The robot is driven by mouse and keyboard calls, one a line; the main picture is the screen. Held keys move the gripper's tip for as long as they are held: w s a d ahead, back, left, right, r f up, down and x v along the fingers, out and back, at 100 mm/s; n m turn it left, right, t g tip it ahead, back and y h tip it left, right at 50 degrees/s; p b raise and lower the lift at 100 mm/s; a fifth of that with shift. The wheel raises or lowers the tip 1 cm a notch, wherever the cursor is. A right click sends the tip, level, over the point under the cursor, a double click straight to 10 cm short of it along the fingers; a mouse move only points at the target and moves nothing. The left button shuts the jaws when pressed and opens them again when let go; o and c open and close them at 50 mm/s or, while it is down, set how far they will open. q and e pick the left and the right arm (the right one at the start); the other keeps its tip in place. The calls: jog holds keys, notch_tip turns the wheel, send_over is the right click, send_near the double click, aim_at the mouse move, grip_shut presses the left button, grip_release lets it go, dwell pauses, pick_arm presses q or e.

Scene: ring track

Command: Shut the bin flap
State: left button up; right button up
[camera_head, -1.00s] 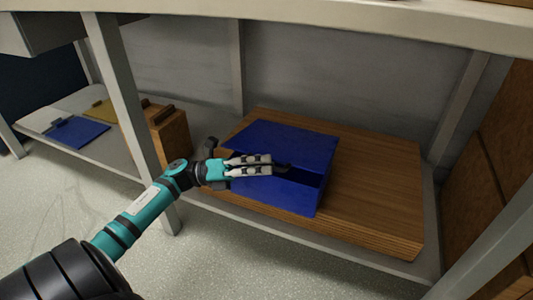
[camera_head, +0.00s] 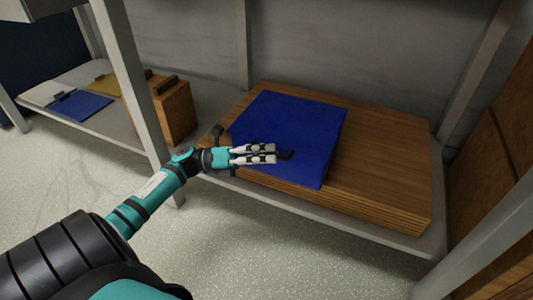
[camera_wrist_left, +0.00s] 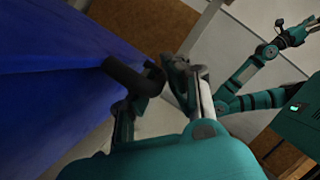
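The blue bin (camera_head: 310,135) sits on a wooden board on the low shelf. Its flap shows as a flat, tilted blue panel, and no dark opening shows in the head view. My left gripper (camera_head: 275,153) lies in front of the panel's lower left part, its fingers close together. A small dark piece shows at its tips; I cannot tell if it is a handle. In the left wrist view my left gripper (camera_wrist_left: 170,75) has its tips nearly together beside the blue surface (camera_wrist_left: 50,85). Touch is not clear. My right gripper (camera_wrist_left: 293,35) shows small there, its fingers unclear.
The wooden board (camera_head: 385,165) has free room right of the bin. A shelf post (camera_head: 130,85) stands left of the bin, near my left arm. A wooden box (camera_head: 172,108) and a blue panel (camera_head: 82,106) are on the left shelf.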

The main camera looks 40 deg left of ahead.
pick_arm(q)
jog(key=shift+o, duration=0.8)
jog(key=shift+f, duration=0.4)
jog(key=shift+r, duration=0.1)
jog(key=shift+a, duration=0.1)
jog(key=v, duration=1.1)
jog(key=shift+s+a, duration=0.2)
jog(key=shift+a, duration=0.15)
